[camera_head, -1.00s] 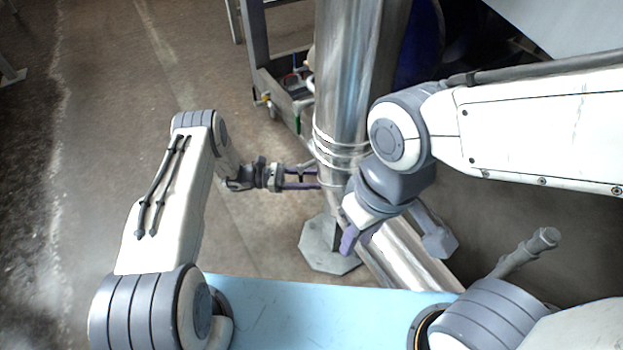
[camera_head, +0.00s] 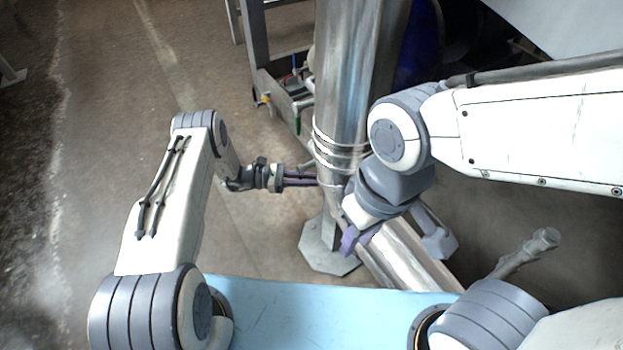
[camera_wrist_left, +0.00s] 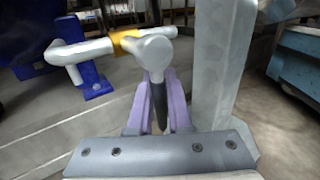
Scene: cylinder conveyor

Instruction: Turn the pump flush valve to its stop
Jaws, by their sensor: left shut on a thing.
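In the left wrist view, the valve shows as a pale grey rounded body (camera_wrist_left: 154,48) on a pipe, with a dark handle (camera_wrist_left: 160,102) pointing toward the camera. My left gripper (camera_wrist_left: 161,88) has its purple fingers shut on the dark handle, one finger on each side. In the head view my left gripper (camera_head: 316,179) reaches to the left side of the metal column, where the handle is hard to make out. My right gripper (camera_head: 350,241) hangs in front of the column, pointing down. Its finger gap cannot be made out.
A shiny vertical column (camera_head: 345,75) stands on a grey foot plate (camera_head: 322,248). A metal frame (camera_head: 257,65) with small fittings is behind it. In the left wrist view, a yellow collar (camera_wrist_left: 124,39) and blue bracket (camera_wrist_left: 87,77) are left, and a grey post (camera_wrist_left: 220,70) is close right.

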